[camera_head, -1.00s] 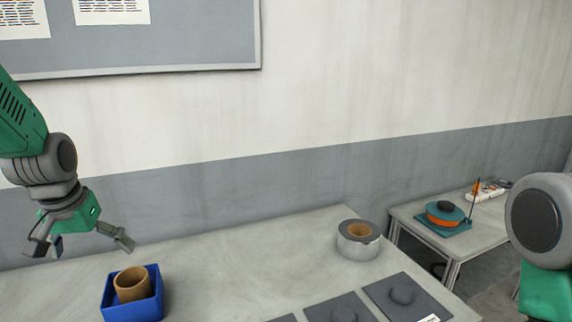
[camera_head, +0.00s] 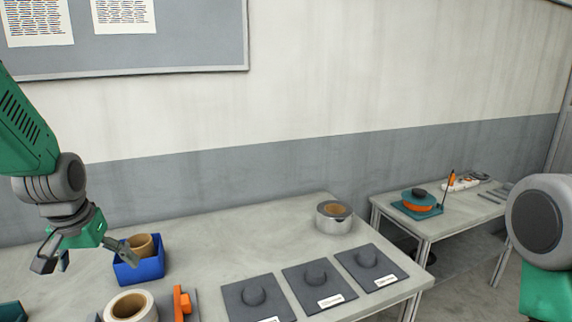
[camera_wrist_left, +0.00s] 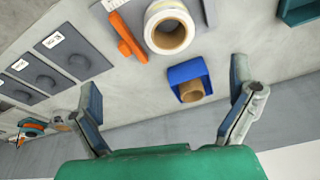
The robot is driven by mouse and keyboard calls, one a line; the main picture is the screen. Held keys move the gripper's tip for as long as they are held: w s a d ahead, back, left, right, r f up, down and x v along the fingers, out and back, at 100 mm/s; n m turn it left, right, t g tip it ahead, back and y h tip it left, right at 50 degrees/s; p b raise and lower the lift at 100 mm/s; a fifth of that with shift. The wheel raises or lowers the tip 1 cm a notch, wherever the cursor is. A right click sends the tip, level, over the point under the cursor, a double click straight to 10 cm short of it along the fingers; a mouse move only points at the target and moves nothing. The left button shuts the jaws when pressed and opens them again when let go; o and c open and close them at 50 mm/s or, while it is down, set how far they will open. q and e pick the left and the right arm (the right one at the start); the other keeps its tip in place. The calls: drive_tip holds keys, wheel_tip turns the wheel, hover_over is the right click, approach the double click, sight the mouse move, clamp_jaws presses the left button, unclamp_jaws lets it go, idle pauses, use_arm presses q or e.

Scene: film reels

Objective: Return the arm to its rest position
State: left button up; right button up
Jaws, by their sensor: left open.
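My left gripper (camera_head: 92,258) is open and empty at the left of the head view, raised above the table. Its two spread fingers (camera_wrist_left: 168,100) also show in the left wrist view, with nothing between them but the scene beyond. A blue bin (camera_head: 150,268) with a brown cardboard core (camera_head: 140,247) in it stands on the table behind and beside the gripper; the bin also shows in the left wrist view (camera_wrist_left: 183,73). On the right, a round grey joint and green link of my right arm show, but its gripper is out of view.
The table (camera_head: 215,250) holds a white roll (camera_head: 131,307), an orange tool (camera_head: 182,303), a silver roll (camera_head: 334,218) and three dark plates with knobs (camera_head: 320,284). A teal container (camera_head: 12,312) is at the lower left. A second table (camera_head: 440,225) holds an orange-and-teal reel (camera_head: 419,203).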

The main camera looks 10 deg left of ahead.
use_arm(q)
drive_tip(key=s+d+f+m+b, duration=0.1)
drive_tip(key=s+d+f+b, duration=0.15)
drive_tip(key=f, duration=0.75)
drive_tip(key=s+d+f+g+b, duration=0.1)
drive_tip(key=s+f+b, duration=0.25)
drive_tip(key=f, duration=0.55)
drive_tip(key=s+d+f+m+b, duration=0.15)
drive_tip(key=s+f, duration=0.25)
drive_tip(key=f, duration=0.6)
drive_tip(key=s+d+f+b, duration=0.3)
drive_tip(key=s+d+f, duration=0.1)
drive_tip(key=s+f, duration=0.3)
drive_tip(key=s+d+f+m+g+h+b, duration=0.1)
drive_tip(key=s+d+f+b, duration=0.2)
drive_tip(key=s+f, duration=0.4)
drive_tip(key=shift+s+d+f, duration=0.25)
drive_tip(key=shift+s+d, duration=0.1)
drive_tip(key=shift+s, duration=0.5)
use_arm(e)
wheel_tip(320, 180, down, 14)
drive_tip(key=shift+w, duration=0.3)
drive_tip(key=shift+a+f, duration=0.1)
